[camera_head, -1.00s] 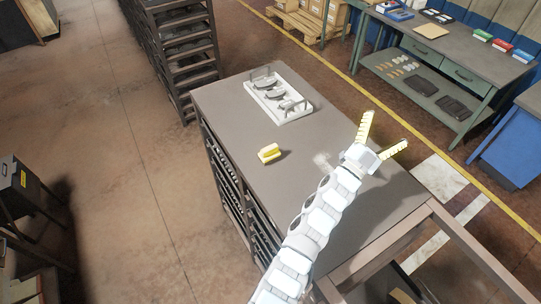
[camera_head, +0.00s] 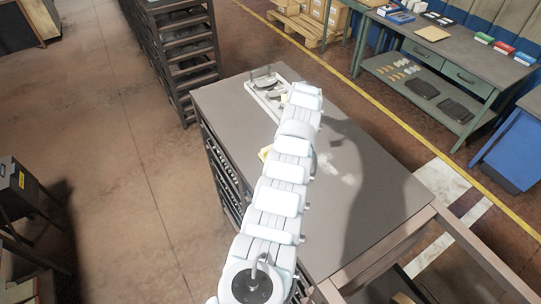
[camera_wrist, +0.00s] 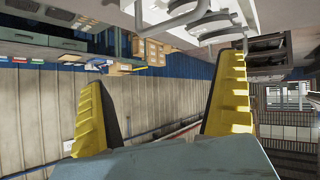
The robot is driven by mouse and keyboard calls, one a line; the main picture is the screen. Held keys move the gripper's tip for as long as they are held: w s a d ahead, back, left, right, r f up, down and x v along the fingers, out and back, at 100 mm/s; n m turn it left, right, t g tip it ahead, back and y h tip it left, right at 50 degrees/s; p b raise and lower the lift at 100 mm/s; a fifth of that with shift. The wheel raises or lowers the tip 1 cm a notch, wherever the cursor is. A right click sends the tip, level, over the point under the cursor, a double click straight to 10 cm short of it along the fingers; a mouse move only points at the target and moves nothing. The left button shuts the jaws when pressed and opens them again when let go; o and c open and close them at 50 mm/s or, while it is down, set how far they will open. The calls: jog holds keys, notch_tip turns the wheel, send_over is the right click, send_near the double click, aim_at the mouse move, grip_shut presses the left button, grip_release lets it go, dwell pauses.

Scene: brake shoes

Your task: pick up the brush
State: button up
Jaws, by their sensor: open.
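The brush, a small yellow and pale block, lies on the grey table (camera_head: 232,102). In the head view only a sliver of the brush (camera_head: 264,153) shows left of my arm; the rest is hidden behind it. I cannot make it out in the wrist view. My gripper is almost wholly hidden by my arm in the head view, over the table near the white tray (camera_head: 252,88). In the wrist view my gripper (camera_wrist: 165,75) has its two yellow fingers wide apart with nothing between them.
Metal brake shoes (camera_head: 265,83) lie on the white tray and show at the top of the wrist view (camera_wrist: 185,28). A dark rack (camera_head: 185,55) stands behind the table. A green workbench (camera_head: 445,55) stands at the right. The table's right half is clear.

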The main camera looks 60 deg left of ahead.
jog(key=s+d+n+g+h, duration=0.2)
jog(key=s+n+g+h, duration=0.15)
jog(key=s, duration=0.35)
notch_tip(320, 180, up, 5)
jog(key=n+g+h+b, duration=0.2)
jog(key=h, duration=0.4)
send_over(270, 147)
jog(key=shift+m+y, duration=0.25)
notch_tip(270, 147, down, 7)
jog(key=b, duration=0.7)
jog(key=shift+a, duration=0.1)
jog(key=shift+f+p, duration=0.85)
jog(key=shift+f, duration=1.7)
jog(key=f+p, duration=0.1)
jog(key=f, duration=0.2)
jog(key=shift+d, duration=0.2)
jog(key=shift+a+f, duration=0.1)
jog(key=shift+f, duration=0.75)
jog(key=c, duration=1.2)
